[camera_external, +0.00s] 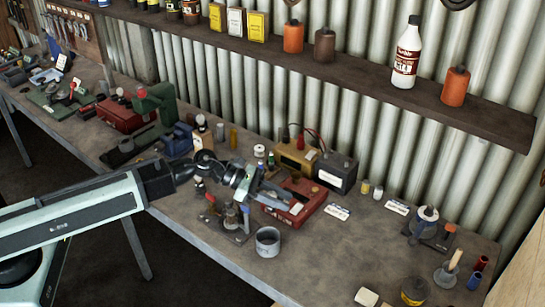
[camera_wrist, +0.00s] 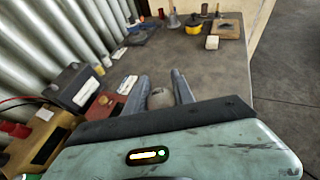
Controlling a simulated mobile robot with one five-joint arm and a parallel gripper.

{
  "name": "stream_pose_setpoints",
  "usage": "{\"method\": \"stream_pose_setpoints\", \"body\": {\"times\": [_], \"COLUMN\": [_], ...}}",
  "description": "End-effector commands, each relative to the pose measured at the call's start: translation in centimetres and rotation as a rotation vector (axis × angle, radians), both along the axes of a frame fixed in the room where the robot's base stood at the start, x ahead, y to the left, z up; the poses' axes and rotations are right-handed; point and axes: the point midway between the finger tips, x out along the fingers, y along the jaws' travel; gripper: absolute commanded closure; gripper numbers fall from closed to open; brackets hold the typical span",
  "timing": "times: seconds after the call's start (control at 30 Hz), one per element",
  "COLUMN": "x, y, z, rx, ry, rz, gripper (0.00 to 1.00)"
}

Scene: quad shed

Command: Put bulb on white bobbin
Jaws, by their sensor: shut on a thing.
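In the external view my gripper (camera_external: 278,197) is above the middle of the workbench, beside a red box (camera_external: 311,197); the bulb cannot be made out clearly there. A small white spool-like thing, possibly the white bobbin (camera_external: 259,151), stands behind my gripper, left of a yellow-brown box. It is apart from the bulb. I cannot pick out the bobbin in the wrist view.
A dark battery-like box (camera_external: 336,172) and a yellow-brown box (camera_external: 296,156) stand behind the red box. A grey ring-shaped tin (camera_external: 267,241) is near the front edge. White cards (camera_external: 337,212) lie to the right. Bench space right of the tin is mostly clear.

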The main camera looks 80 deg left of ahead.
Motion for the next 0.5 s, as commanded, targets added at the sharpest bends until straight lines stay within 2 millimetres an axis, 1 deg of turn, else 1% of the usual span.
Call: {"method": "stream_pose_setpoints", "body": {"times": [0.03,0.07,0.1,0.17,0.2,0.27,0.3,0.37,0.4,0.43,0.5], "x": [-0.6,-1.0,-1.6,-2.7,-3.6,-5.1,-6.1,-7.8,-8.9,-9.7,-10.4], "y": [2.7,4.2,6.4,9.8,12.1,15.6,17.9,21.1,23.1,24.4,27.4], "z": [-0.1,-0.1,0.0,0.1,0.2,0.3,0.4,0.6,0.6,0.7,-1.1], "rx": [0.0,0.0,0.0,0.0,0.0,0.001,0.0,0.0,-0.001,0.0,0.001], "ry": [-0.001,-0.001,-0.002,-0.002,-0.004,-0.004,-0.005,-0.005,-0.006,-0.006,-0.011], "rz": [0.039,0.062,0.095,0.145,0.181,0.234,0.269,0.32,0.352,0.374,0.444], "gripper": [1.0,1.0,1.0,1.0,1.0,1.0,1.0,1.0,1.0,1.0,1.0]}}
